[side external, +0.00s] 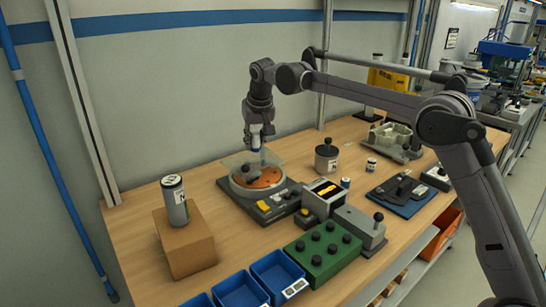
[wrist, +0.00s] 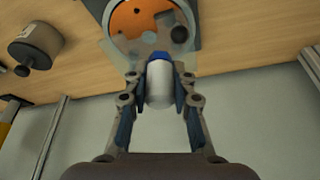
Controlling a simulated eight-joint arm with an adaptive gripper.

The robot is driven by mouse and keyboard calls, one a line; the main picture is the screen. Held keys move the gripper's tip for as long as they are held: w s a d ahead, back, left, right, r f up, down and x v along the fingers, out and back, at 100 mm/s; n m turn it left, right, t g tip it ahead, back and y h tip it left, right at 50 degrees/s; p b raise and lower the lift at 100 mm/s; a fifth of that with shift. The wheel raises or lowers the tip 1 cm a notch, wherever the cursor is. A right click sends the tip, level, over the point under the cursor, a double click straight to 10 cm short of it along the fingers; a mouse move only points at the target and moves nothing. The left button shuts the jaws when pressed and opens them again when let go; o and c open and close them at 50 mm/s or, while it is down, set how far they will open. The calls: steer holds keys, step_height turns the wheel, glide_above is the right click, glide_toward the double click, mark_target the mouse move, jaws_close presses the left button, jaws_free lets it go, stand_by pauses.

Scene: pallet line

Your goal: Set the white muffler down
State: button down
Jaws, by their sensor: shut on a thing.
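The white muffler (wrist: 159,88), a white cylinder with a blue end, is between the fingers of my gripper (wrist: 160,78) in the wrist view. The gripper is shut on it. In the side view my gripper (side external: 258,132) points down, with the muffler (side external: 256,144) below it, upright and above a round fixture (side external: 240,188). The fixture has an orange disc and a clear guard, and stands on a dark base. I cannot tell if the muffler touches anything below. The fingers partly cover its sides.
A can (side external: 175,200) stands on a cardboard box (side external: 187,243) at the left. A dark-lidded pot (side external: 326,158) is right of the fixture. A green block with black knobs (side external: 321,252) and blue bins (side external: 278,276) line the front. Bare wooden tabletop (side external: 215,215) lies between box and fixture.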

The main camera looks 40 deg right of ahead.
steer(key=w+a+f+n+y, duration=0.1)
steer(key=w+a+n, duration=0.1)
steer(key=a, duration=0.4)
steer(key=w+a+f+n, duration=0.1)
steer(key=a+n, duration=0.1)
steer(key=a, duration=0.4)
glide_above(214, 208)
steer(key=s, duration=0.1)
step_height(214, 208, down, 4)
steer(key=shift+t, duration=0.3)
steer(key=shift+s+f, duration=0.15)
steer(key=shift+f, duration=5.6)
steer(key=shift+f, duration=0.15)
steer(key=c, duration=1.1)
jaws_free()
